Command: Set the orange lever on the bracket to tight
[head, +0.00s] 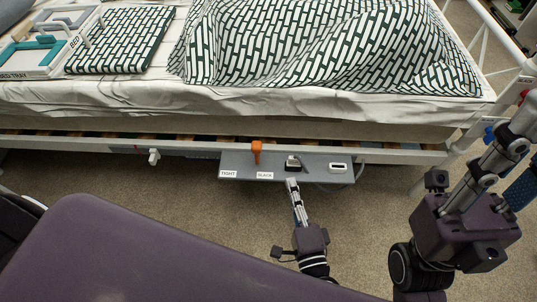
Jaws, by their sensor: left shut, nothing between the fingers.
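The orange lever (256,151) stands up from the grey bracket (240,163) on the bed's side rail. Its handle is above the left end of the SLACK label (265,175); the TIGHT label (228,174) is farther left. My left gripper (292,181) is shut and empty, its fingertips at the bracket's front edge, right of the lever and apart from it. My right gripper (490,165) is at the right, away from the bracket; whether its fingers are open is not clear.
A black-and-white fitting (293,164) and a white slotted fitting (338,167) sit on the bracket right of the lever. A white knob (154,157) hangs from the rail at left. The bed (230,105) stands behind. Carpet below the bracket's left side is clear.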

